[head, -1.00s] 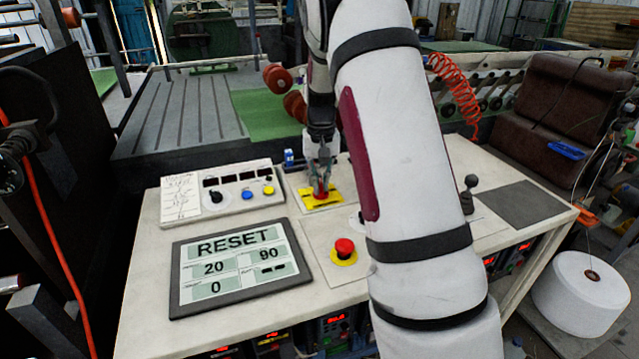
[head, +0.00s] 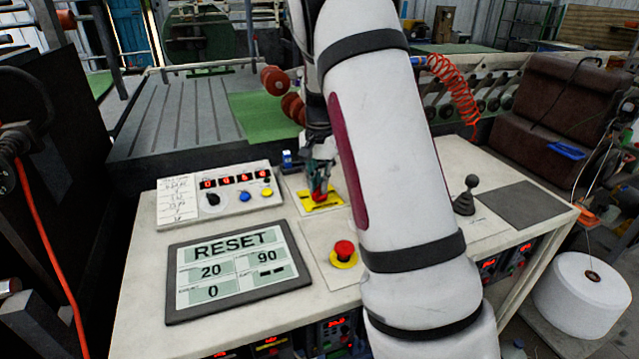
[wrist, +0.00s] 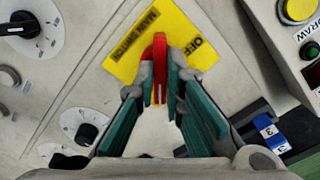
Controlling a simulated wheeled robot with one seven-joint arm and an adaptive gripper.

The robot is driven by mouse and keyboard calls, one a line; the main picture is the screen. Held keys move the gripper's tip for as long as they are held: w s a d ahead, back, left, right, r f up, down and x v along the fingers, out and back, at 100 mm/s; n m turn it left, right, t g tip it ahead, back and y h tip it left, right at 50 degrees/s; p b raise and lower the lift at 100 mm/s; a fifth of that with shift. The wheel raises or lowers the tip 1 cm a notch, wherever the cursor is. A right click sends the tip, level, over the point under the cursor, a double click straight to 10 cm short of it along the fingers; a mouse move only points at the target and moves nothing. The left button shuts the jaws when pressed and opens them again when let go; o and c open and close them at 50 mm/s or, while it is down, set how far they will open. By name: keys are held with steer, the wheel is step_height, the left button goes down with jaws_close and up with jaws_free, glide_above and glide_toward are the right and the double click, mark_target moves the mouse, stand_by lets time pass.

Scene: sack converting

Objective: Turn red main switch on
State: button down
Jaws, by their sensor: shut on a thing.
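The red main switch (head: 319,196) is a handle on a yellow plate (head: 335,205) on the console top. In the wrist view the red handle (wrist: 159,50) stands upright in the picture, across the plate (wrist: 130,66) marked "MAIN SWITCH" and "OFF". My gripper (head: 319,183) points down over it, with teal-sided fingers on both sides of the handle. My gripper also shows in the wrist view (wrist: 161,88), shut on the handle. The fingers hide part of the handle and plate.
A panel (head: 222,196) with a lit red display, knob and buttons lies left of the switch. A tilted "RESET" screen (head: 237,270) and a red emergency button (head: 344,249) are nearer. A black lever (head: 466,196) stands right of my arm.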

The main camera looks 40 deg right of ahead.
stand_by(0.3)
steer(key=c, duration=1.7)
jaws_free()
step_height(320, 180, up, 12)
